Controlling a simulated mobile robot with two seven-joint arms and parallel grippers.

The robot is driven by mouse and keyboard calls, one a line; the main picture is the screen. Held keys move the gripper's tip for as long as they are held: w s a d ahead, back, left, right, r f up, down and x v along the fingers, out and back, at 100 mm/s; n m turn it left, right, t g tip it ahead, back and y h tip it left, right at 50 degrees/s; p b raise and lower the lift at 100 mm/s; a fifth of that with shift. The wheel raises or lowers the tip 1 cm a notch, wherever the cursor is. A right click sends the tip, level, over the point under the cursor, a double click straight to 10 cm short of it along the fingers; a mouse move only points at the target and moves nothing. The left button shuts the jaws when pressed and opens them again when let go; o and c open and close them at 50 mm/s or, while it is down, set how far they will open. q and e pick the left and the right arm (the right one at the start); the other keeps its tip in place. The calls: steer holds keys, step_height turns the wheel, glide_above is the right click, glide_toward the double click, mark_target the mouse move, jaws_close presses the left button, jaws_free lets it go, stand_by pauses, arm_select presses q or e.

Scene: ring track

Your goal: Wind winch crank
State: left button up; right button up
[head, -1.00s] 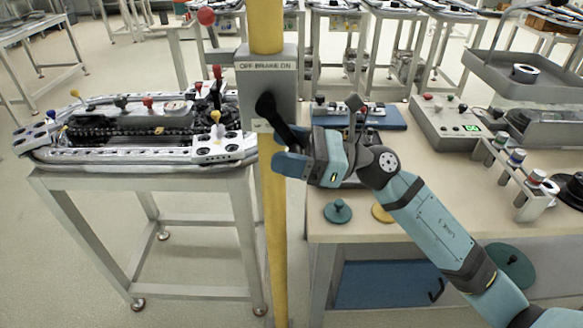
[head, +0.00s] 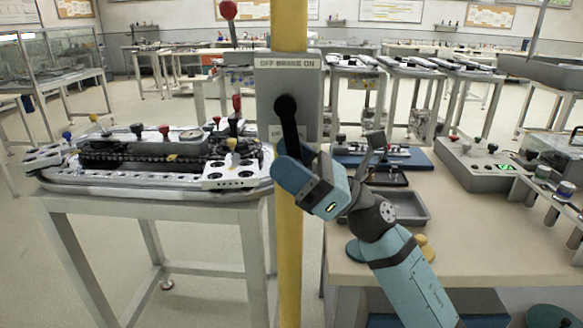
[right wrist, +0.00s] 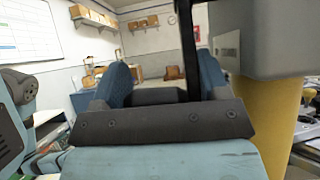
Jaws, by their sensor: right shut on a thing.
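A black lever (head: 289,126) is on a grey box (head: 265,95) labelled "OFF BRAKE ON", fixed to a yellow post (head: 290,285). It runs nearly straight down from a round black upper end. My right gripper (head: 290,165) is shut on its lower part, in front of the post. In the right wrist view, a dark bar (right wrist: 188,45) rises between the blue fingers of my right gripper (right wrist: 165,80). The fingers hide the lever's lower end. I cannot make out a winch crank in either view. My left gripper is not in view.
A table on the left bears an oval track (head: 120,187) with coloured knobs, close to the post. The bench (head: 480,230) on the right holds a grey tray (head: 405,207), a blue board (head: 400,158) and a control box (head: 475,165). Open floor (head: 120,260) lies beneath the left table.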

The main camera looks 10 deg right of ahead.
steer(key=shift+s+a+f+g, duration=0.15)
steer(key=shift+s+a+g, duration=0.1)
steer(key=shift+g, duration=0.15)
steer(key=o, duration=1.1)
steer(key=shift+s, duration=0.2)
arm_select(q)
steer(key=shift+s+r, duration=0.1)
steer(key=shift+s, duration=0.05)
arm_select(e)
steer(key=shift+r, duration=0.2)
steer(key=shift+d, duration=0.15)
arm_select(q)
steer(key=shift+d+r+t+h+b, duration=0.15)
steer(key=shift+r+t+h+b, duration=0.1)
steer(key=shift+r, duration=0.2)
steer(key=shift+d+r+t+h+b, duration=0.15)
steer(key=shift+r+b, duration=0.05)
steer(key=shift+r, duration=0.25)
arm_select(e)
steer(key=shift+v, duration=6.8)
steer(key=shift+f, duration=0.2)
